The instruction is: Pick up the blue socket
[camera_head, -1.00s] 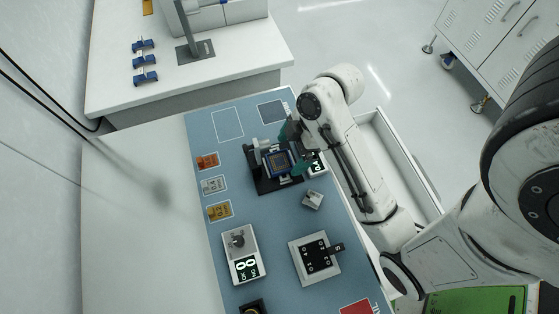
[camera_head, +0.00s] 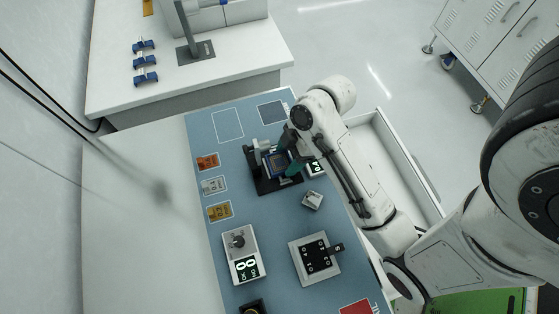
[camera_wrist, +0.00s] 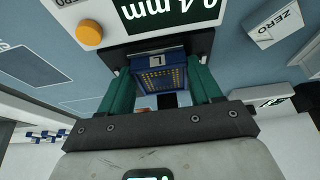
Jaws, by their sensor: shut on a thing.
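The blue socket (camera_wrist: 158,78) shows in the wrist view between the two green fingers of my gripper (camera_wrist: 162,88), which is shut on it. It is a blue block with a gold dotted face and a small white label marked L. In the head view the blue socket (camera_head: 277,163) sits at the black fixture (camera_head: 264,184) on the blue mat, partly covered by my gripper (camera_head: 287,161). I cannot tell whether the socket is clear of the fixture.
A display box (camera_wrist: 180,12) with an orange button (camera_wrist: 89,33) is close by the fixture. A small grey block (camera_head: 312,200), a white knob box (camera_head: 240,252) and a black plate unit (camera_head: 314,257) stand on the mat.

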